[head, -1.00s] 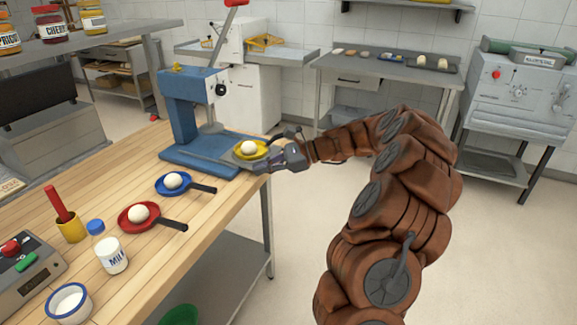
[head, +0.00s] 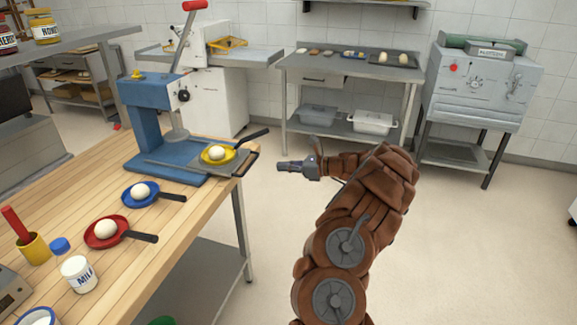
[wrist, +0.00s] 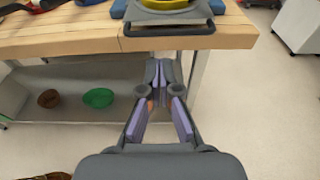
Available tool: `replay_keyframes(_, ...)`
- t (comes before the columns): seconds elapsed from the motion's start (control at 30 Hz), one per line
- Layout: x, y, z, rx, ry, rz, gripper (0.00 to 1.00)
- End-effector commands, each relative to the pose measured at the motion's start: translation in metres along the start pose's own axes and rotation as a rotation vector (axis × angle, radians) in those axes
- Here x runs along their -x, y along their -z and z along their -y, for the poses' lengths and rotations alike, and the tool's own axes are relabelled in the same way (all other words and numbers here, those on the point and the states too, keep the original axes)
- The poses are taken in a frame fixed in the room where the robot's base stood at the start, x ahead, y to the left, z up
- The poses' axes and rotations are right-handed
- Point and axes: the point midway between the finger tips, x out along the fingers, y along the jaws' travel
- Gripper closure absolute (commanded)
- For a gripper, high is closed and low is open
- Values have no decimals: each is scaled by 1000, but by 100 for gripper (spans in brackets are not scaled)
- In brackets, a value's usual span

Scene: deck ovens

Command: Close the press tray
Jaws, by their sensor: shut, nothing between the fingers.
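The blue press (head: 150,115) stands on the wooden table, its lever with the red grip raised. Its grey tray (head: 238,163) sticks out to the right of the base, past the plate area. On the tray is a yellow pan (head: 226,150) with a white dough ball (head: 217,153). The tray's front edge also shows at the top of the wrist view (wrist: 170,29). My gripper (head: 280,166) is shut and empty, to the right of the tray and apart from it. In the wrist view its fingers (wrist: 163,70) point toward the table edge below the tray.
A blue pan (head: 128,200) and a red pan (head: 90,242), each with a dough ball, lie on the wooden table (head: 190,235). A milk bottle (head: 80,276) stands nearer. A grey bench (head: 340,68) stands behind. The floor to the right is open.

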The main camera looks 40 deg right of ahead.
Motion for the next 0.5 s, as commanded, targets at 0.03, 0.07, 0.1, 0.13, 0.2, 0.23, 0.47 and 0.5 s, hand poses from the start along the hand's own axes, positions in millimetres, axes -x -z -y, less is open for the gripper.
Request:
replay_keyframes(0.03,-10,-1,-1,-1,-3,-2,100)
replay_keyframes(0.07,-15,-1,-1,0,-2,-2,100)
replay_keyframes(0.1,-22,-1,0,-1,-1,-2,100)
replay_keyframes(0.13,-27,-1,0,-1,-1,-2,100)
replay_keyframes(0.2,-40,-1,0,-2,-1,-2,100)
replay_keyframes(0.23,-45,0,-1,-2,-2,-3,100)
replay_keyframes(0.47,-80,-1,-1,0,-2,-2,100)
replay_keyframes(0.5,-84,-1,0,0,-1,-2,100)
